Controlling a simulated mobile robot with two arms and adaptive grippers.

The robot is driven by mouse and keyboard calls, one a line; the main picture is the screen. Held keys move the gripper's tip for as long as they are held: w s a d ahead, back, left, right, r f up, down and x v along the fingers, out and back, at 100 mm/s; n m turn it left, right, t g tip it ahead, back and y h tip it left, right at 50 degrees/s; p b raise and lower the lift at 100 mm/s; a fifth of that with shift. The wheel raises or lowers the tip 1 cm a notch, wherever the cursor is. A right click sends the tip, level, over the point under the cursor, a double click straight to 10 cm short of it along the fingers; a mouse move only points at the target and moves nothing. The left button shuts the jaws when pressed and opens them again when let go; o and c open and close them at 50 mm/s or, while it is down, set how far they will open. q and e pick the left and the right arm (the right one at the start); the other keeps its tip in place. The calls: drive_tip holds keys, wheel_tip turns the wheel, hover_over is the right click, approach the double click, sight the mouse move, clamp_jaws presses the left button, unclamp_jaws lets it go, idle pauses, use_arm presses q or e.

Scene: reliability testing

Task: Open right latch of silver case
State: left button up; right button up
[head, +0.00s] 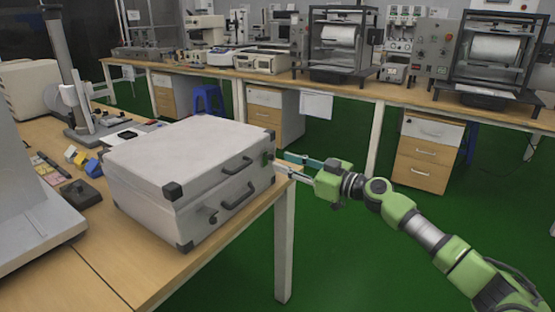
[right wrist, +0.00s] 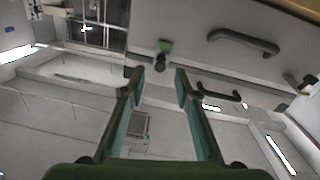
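The silver case (head: 185,165) lies closed on the wooden table at the left of the head view. Its front bears two dark handles, an upper one (head: 237,165) and a lower one (head: 238,196). My right gripper (head: 283,162) is beside that end. In the right wrist view its fingers (right wrist: 158,75) are open and empty, with the latch just beyond and between the tips. I cannot see contact. My left gripper is out of view.
The wooden table (head: 80,245) ends just in front of the case. Small blocks and a dark device (head: 80,193) lie left of the case. A back bench with machines stands behind. Green floor lies open around my right arm.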

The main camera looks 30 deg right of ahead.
drive_tip(key=shift+w+a+r, duration=0.15)
drive_tip(key=shift+w, duration=0.4)
drive_tip(key=shift+w+a, duration=0.25)
drive_tip(key=shift+w, duration=0.45)
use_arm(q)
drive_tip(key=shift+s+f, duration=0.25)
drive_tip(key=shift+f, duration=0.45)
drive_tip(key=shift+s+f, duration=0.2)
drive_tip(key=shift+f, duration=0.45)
use_arm(e)
drive_tip(key=shift+w+a, duration=0.2)
drive_tip(key=shift+w, duration=0.3)
clamp_jaws()
